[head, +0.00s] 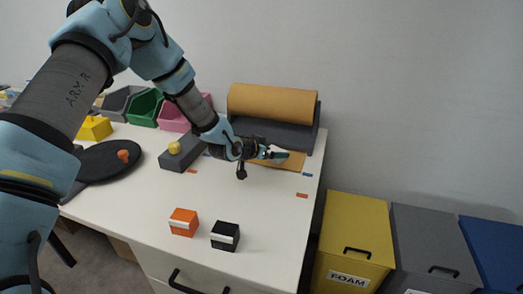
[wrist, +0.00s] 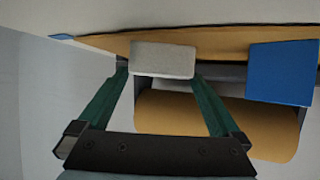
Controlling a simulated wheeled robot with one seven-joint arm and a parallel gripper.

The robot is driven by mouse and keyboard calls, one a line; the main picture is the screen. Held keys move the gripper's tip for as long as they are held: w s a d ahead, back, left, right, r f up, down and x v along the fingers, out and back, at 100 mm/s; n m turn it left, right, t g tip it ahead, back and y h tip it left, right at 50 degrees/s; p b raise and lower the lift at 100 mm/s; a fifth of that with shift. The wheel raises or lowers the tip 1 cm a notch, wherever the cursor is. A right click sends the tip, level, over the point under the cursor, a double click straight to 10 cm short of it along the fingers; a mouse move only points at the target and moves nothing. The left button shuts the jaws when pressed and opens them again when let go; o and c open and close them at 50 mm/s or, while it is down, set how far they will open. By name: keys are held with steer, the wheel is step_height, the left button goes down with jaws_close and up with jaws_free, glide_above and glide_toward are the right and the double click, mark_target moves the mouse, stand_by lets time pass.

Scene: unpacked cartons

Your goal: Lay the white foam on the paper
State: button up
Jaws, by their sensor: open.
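The white foam (wrist: 163,60) is a pale block in the wrist view, set against the tan paper sheet (wrist: 110,44) and seeming to lie on it. My gripper (wrist: 160,74) is open, with its green fingers on either side of the foam's near edge; whether they touch it is hard to tell. In the head view my gripper (head: 283,155) is low over the paper (head: 294,162), in front of the paper roll.
A blue block (wrist: 283,72) sits beside the foam. The tan roll (head: 272,103) stands at the table's back. Orange (head: 183,222) and black (head: 225,236) boxes are near the front edge. A grey block (head: 182,152) is left of the gripper. Bins, including the yellow one (head: 356,235), stand right.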

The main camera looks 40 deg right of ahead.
steer(key=b+v, duration=0.2)
steer(key=v, duration=0.8)
steer(key=w+a+r+n+t+y, duration=0.1)
steer(key=w+a+n+y, duration=0.15)
steer(key=a, duration=0.75)
steer(key=w+a+n+t+y, duration=0.1)
steer(key=w+a+n+y, duration=0.2)
steer(key=a, duration=0.6)
steer(key=w+a+r+n+t+y, duration=0.1)
steer(key=w+a+n+y, duration=0.3)
steer(key=a, duration=0.6)
steer(key=s+a+r+n+g, duration=0.1)
steer(key=s+a, duration=0.2)
steer(key=a, duration=0.3)
steer(key=s+a+r+n+g+y, duration=0.1)
steer(key=s+a+n, duration=0.1)
steer(key=a, duration=0.5)
steer(key=s+a+r+n+g+y, duration=0.1)
steer(key=s+a+r+n, duration=0.1)
steer(key=s+a, duration=0.3)
steer(key=shift+a+g, duration=0.3)
steer(key=shift+a, duration=0.75)
steer(key=shift+r, duration=0.1)
